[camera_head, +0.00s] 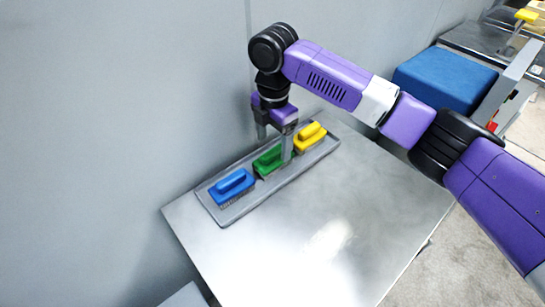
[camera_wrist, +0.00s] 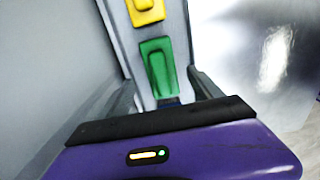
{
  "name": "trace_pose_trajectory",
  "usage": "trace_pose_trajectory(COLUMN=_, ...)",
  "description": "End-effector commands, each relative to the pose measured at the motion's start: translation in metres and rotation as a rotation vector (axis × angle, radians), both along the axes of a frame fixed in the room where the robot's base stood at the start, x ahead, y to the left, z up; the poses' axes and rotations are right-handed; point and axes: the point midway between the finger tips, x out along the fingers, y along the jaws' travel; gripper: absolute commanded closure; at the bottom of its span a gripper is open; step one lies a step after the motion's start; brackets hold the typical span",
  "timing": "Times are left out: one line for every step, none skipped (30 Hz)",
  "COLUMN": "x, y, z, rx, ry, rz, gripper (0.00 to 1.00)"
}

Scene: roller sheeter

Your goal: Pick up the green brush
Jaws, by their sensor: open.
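The green brush (camera_head: 267,161) lies in a grey tray (camera_head: 236,213) on a metal table, between a blue brush (camera_head: 232,186) and a yellow brush (camera_head: 311,136). My gripper (camera_head: 274,146) is above the tray at the green brush, fingers pointing down, one finger partly in front of the brush. In the wrist view the green brush (camera_wrist: 158,66) shows between the two fingers of my gripper (camera_wrist: 165,95), which are apart. The yellow brush (camera_wrist: 146,10) is beyond it. I cannot tell whether a finger touches the green brush.
The metal table (camera_head: 345,215) is bare in front of the tray. A grey wall (camera_head: 110,100) stands close behind the tray. A blue box-shaped block (camera_head: 445,80) is to the right, behind my arm.

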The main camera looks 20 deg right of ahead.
Motion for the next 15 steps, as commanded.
trace_pose_trajectory(x=-0.001, y=0.0, z=-0.004, rx=-0.001, ry=0.002, rz=0.0, gripper=0.25)
trace_pose_trajectory(x=-0.001, y=0.0, z=-0.008, rx=-0.001, ry=0.002, rz=-0.001, gripper=0.25)
trace_pose_trajectory(x=-0.002, y=0.0, z=-0.013, rx=-0.001, ry=0.003, rz=-0.001, gripper=0.25)
trace_pose_trajectory(x=-0.002, y=0.0, z=-0.018, rx=-0.001, ry=0.003, rz=0.0, gripper=0.25)
trace_pose_trajectory(x=-0.002, y=0.0, z=-0.022, rx=-0.001, ry=0.003, rz=-0.001, gripper=0.25)
trace_pose_trajectory(x=-0.003, y=0.0, z=-0.029, rx=-0.001, ry=0.002, rz=-0.001, gripper=0.25)
trace_pose_trajectory(x=-0.002, y=0.0, z=-0.033, rx=-0.001, ry=0.003, rz=-0.002, gripper=0.25)
trace_pose_trajectory(x=-0.002, y=0.0, z=-0.037, rx=-0.001, ry=0.002, rz=-0.002, gripper=0.25)
trace_pose_trajectory(x=-0.002, y=0.0, z=-0.041, rx=-0.001, ry=0.002, rz=-0.001, gripper=0.25)
trace_pose_trajectory(x=-0.002, y=0.0, z=-0.044, rx=-0.002, ry=0.002, rz=-0.001, gripper=0.25)
trace_pose_trajectory(x=-0.002, y=0.001, z=-0.046, rx=-0.002, ry=0.002, rz=-0.001, gripper=0.25)
trace_pose_trajectory(x=-0.002, y=0.001, z=-0.047, rx=0.0, ry=0.001, rz=-0.001, gripper=0.25)
trace_pose_trajectory(x=-0.002, y=0.001, z=-0.048, rx=0.0, ry=0.001, rz=-0.001, gripper=0.25)
trace_pose_trajectory(x=-0.002, y=0.001, z=-0.049, rx=0.0, ry=0.0, rz=-0.001, gripper=0.25)
trace_pose_trajectory(x=-0.002, y=0.001, z=-0.049, rx=0.0, ry=0.0, rz=-0.001, gripper=0.25)
